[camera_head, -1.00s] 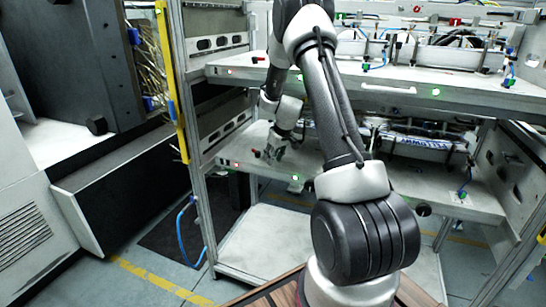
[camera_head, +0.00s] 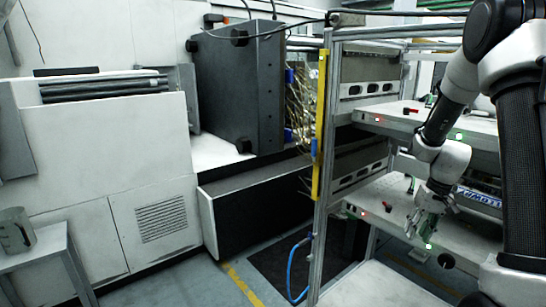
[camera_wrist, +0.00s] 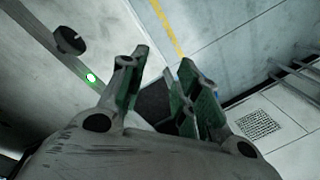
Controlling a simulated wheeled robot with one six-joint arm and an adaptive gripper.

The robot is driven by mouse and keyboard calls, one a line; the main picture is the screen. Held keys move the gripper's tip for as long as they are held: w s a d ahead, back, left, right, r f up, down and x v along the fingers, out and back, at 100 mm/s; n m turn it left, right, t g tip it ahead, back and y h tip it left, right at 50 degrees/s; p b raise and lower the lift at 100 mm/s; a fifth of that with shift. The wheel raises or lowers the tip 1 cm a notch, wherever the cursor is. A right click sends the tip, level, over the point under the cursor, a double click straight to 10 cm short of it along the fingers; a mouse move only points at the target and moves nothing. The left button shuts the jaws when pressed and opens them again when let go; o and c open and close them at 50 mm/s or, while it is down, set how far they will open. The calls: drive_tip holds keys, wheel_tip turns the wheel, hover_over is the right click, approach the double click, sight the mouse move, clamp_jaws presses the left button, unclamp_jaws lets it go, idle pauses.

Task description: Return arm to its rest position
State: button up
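My arm comes in from the right edge of the head view and bends down to my gripper (camera_head: 424,228). My gripper hangs in front of the lower shelf (camera_head: 368,208) of the metal rack, near its front edge. The wrist view shows the two green-padded fingers of my gripper (camera_wrist: 160,80) spread apart. Nothing is between them except the floor and a dark mat far below. Part of the lower shelf is hidden behind my arm.
The rack's upper shelf (camera_head: 391,120) is just above my gripper. A yellow strip (camera_head: 319,125) runs up the rack post, with a blue hose (camera_head: 291,270) below. A dark machine box (camera_head: 240,85) and white cabinets stand left. The floor in front is clear.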

drive_tip(key=s+a+r+n+t+h, duration=0.1)
drive_tip(key=s+a+r+t, duration=0.1)
drive_tip(key=s+r, duration=0.9)
drive_tip(key=s+a+r+t+h, duration=0.1)
drive_tip(key=s+a+r, duration=0.4)
drive_tip(key=s+r, duration=0.6)
drive_tip(key=shift+s+a+r+n+t, duration=0.15)
drive_tip(key=shift+s+r+n+t, duration=0.35)
drive_tip(key=shift+s, duration=0.65)
drive_tip(key=shift+o, duration=0.3)
drive_tip(key=shift+f, duration=0.2)
